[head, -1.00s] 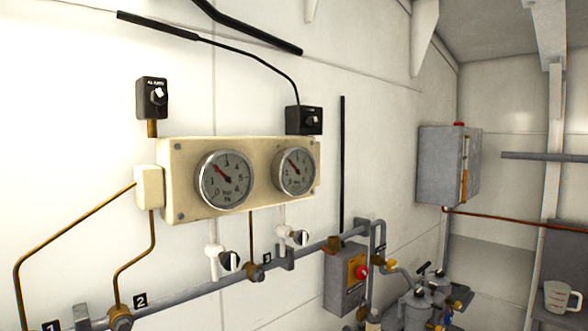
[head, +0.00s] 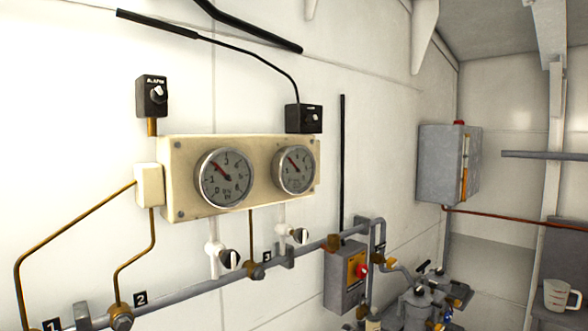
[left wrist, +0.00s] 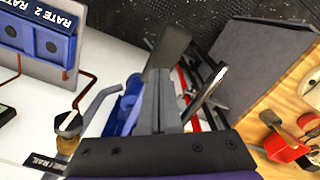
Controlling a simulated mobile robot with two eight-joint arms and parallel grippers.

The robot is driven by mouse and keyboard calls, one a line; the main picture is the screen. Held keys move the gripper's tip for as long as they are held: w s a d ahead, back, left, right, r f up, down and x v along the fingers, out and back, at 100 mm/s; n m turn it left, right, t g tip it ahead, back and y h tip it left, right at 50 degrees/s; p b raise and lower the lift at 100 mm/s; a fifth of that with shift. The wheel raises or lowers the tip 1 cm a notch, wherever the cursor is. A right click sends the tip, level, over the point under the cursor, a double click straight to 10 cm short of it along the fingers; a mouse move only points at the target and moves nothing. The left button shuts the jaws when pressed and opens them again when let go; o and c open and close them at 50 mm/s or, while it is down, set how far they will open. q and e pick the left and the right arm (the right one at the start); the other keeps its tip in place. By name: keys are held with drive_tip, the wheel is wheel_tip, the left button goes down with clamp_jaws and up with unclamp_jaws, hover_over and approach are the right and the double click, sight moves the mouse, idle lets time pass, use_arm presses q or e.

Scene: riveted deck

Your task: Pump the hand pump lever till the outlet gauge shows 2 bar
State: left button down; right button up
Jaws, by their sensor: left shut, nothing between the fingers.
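Two round gauges sit on a cream panel (head: 190,200) on the wall in the head view. The left gauge (head: 225,177) and the right gauge (head: 295,169) each have a needle pointing up and left. The left needle stands near 2; the right one's numbers are too small to read surely. I cannot tell which is the outlet gauge. My left gripper (left wrist: 166,60) is shut and empty in the left wrist view. A pale metal bar (left wrist: 206,95) shows just right of its fingers; I cannot tell if it is the pump lever. My right gripper is not in view.
A grey pipe (head: 190,291) with valves runs below the panel. A grey box with a red knob (head: 346,278) and grey canisters (head: 413,308) stand lower right. A measuring jug (head: 560,297) is at far right. In the left wrist view, a blue box (left wrist: 45,35) is upper left.

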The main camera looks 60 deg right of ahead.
use_arm(q)
drive_tip(key=shift+r, duration=0.15)
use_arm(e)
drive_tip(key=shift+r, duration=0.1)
use_arm(q)
wheel_tip(320, 180, up, 2)
drive_tip(key=shift+r+p, duration=0.2)
drive_tip(key=shift+p, duration=0.35)
drive_tip(key=shift+w+r, duration=0.2)
drive_tip(key=shift+r, duration=0.8)
drive_tip(key=shift+s+r, duration=0.2)
drive_tip(key=shift+s, duration=0.05)
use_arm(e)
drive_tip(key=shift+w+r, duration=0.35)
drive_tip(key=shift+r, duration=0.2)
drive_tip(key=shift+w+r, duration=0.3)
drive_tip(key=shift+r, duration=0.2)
use_arm(q)
drive_tip(key=shift+f, duration=0.1)
